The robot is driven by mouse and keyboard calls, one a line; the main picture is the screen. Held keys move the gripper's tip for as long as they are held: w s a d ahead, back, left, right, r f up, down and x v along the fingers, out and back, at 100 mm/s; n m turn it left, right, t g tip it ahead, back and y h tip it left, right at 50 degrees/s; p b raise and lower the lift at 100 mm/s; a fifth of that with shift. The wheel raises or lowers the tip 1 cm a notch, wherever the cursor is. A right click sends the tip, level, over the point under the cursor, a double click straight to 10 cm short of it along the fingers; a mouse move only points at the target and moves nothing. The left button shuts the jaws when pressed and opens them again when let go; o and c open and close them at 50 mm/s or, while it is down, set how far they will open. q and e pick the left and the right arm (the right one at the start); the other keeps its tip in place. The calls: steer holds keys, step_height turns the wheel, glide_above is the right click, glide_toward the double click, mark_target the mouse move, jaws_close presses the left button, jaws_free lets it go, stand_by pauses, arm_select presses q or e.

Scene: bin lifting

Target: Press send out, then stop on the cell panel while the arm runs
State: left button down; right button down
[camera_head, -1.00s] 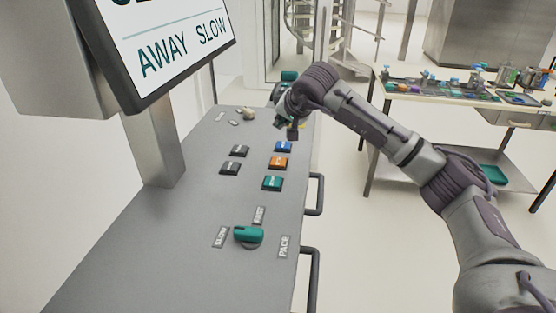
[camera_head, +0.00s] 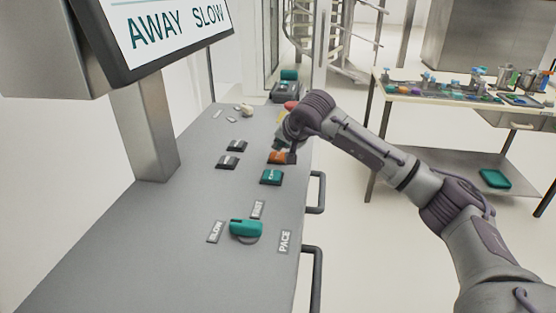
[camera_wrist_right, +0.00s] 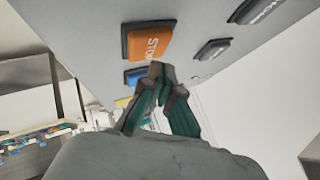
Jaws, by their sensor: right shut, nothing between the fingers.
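The orange stop button (camera_head: 276,157) is on the grey cell panel (camera_head: 180,225), between a green button (camera_head: 271,177) and a blue button hidden behind my gripper in the head view. My right gripper (camera_head: 287,150) is shut and empty, right at the orange button. In the right wrist view its closed fingertips (camera_wrist_right: 160,72) overlap the lower edge of the orange button (camera_wrist_right: 148,43), which reads STOP; I cannot tell whether they touch it. The blue button (camera_wrist_right: 135,76) shows just behind the fingers. The screen (camera_head: 165,35) reads AWAY SLOW. My left gripper is not in view.
Two dark buttons (camera_head: 232,153) lie left of the coloured ones. A teal pace knob (camera_head: 245,228) is nearer, between SLOW and FAST labels. A red knob (camera_head: 290,105) stands behind my wrist. Handles (camera_head: 317,192) line the panel's right edge. A cluttered table (camera_head: 450,93) stands at right.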

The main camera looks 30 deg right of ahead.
mark_target(279, 156)
stand_by(1.2)
steer(key=shift+f, duration=0.1)
steer(key=shift+f+b, duration=0.25)
steer(key=shift+b, duration=0.05)
steer(key=shift+f+b, duration=0.45)
steer(key=shift+f, duration=0.15)
stand_by(0.6)
stand_by(0.4)
steer(key=shift+r+p, duration=0.7)
steer(key=shift+r, duration=0.25)
steer(key=shift+r, duration=0.1)
step_height(279, 156, up, 5)
steer(key=p, duration=0.3)
